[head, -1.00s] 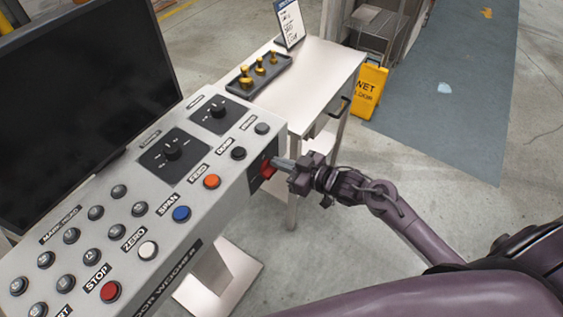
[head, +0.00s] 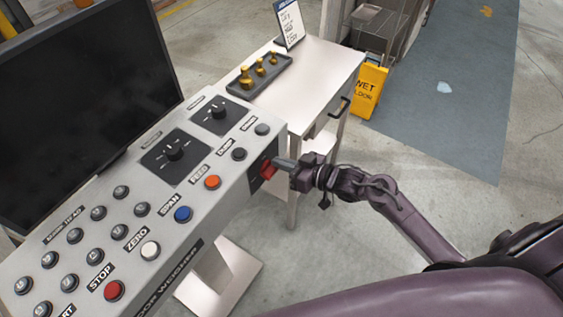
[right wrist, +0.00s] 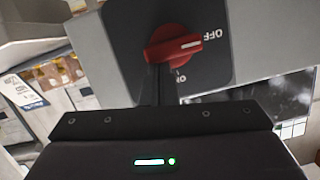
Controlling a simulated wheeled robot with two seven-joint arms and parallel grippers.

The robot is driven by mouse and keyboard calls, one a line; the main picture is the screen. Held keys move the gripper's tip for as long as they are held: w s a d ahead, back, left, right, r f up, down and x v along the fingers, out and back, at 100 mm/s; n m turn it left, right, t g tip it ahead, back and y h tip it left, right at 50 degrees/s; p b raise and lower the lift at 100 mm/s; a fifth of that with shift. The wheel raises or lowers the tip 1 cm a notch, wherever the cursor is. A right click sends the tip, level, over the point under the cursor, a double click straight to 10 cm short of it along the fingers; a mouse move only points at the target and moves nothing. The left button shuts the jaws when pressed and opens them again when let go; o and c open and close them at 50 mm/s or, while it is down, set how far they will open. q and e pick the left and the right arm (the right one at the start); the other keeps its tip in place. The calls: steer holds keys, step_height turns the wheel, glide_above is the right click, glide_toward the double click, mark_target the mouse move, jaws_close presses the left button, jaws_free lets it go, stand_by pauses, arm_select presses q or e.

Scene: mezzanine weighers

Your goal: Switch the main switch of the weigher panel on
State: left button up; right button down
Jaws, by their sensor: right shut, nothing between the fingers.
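The main switch (head: 267,170) is a red rotary knob on a dark plate on the right end face of the grey weigher panel (head: 190,236). In the right wrist view the knob (right wrist: 173,45) has a white mark pointing right, close to the OFF lettering; another, partly hidden label lies below it. My right gripper (head: 280,163) is shut with nothing in it, its fingertips at the knob. In the right wrist view the dark fingers (right wrist: 158,82) reach up to the knob's lower left part; I cannot tell whether they touch. My left gripper is not in view.
The panel top carries two black rotary selectors, a red STOP button (head: 114,290) and several other buttons, with a dark screen (head: 80,100) behind. A steel table (head: 318,75) with a tray of brass weights (head: 258,77) stands beyond. A yellow wet-floor sign (head: 368,90) stands behind it.

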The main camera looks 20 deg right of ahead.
steer(key=shift+m, duration=0.3)
steer(key=shift+w+d+f+m+y+p, duration=0.25)
steer(key=shift+f+m+y+p, duration=0.25)
steer(key=shift+m, duration=0.5)
steer(key=shift+w+d+f+m+g+y, duration=0.1)
steer(key=shift+f+m+y, duration=0.35)
steer(key=shift+m, duration=1)
steer(key=shift+s+d+f+m+g+y, duration=0.1)
steer(key=shift+f+m+y, duration=0.4)
steer(key=shift+m, duration=1)
steer(key=shift+w+f+m+g+y, duration=0.1)
steer(key=shift+f+m+y, duration=0.35)
steer(key=shift+m, duration=1)
steer(key=shift+a+f+m+y+b, duration=0.1)
steer(key=shift+f+m+y+b, duration=0.05)
steer(key=shift+m, duration=0.5)
steer(key=shift+f+m+y+b, duration=0.15)
steer(key=shift+m, duration=0.5)
steer(key=shift+r, duration=0.1)
